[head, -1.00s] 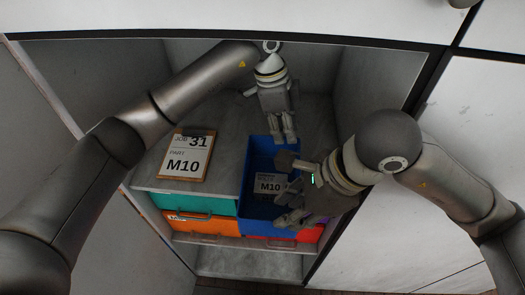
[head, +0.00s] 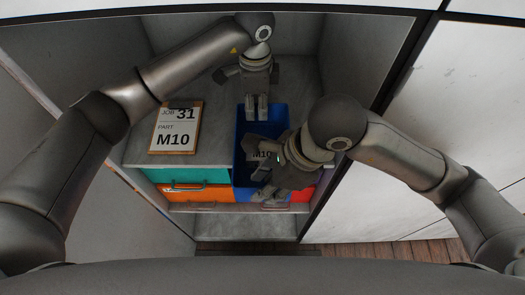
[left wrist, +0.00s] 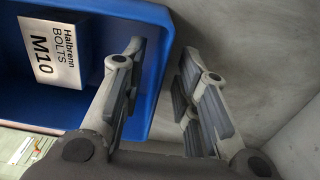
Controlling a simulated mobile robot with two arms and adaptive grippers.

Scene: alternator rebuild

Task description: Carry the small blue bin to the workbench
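The small blue bin (head: 240,165) stands on the cabinet shelf, open side up. A white box labelled M10 lies in it; the left wrist view shows this box (left wrist: 55,53) reading "Halbrenn BOLTS M10". My left gripper (head: 257,117) is at the bin's far end, pointing down. In the left wrist view its fingers (left wrist: 160,90) are apart, one inside the bin and one outside, with the far wall between them and a gap visible. My right gripper (head: 259,168) is over the near part of the bin, fingers spread. It hides the near wall, so contact there cannot be told.
A clipboard (head: 174,128) reading JOB 31, PART M10 lies left of the bin on the shelf. Teal (head: 158,176) and orange (head: 180,194) bins sit below. Cabinet walls stand close on both sides. Wooden floor (head: 390,240) shows at lower right.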

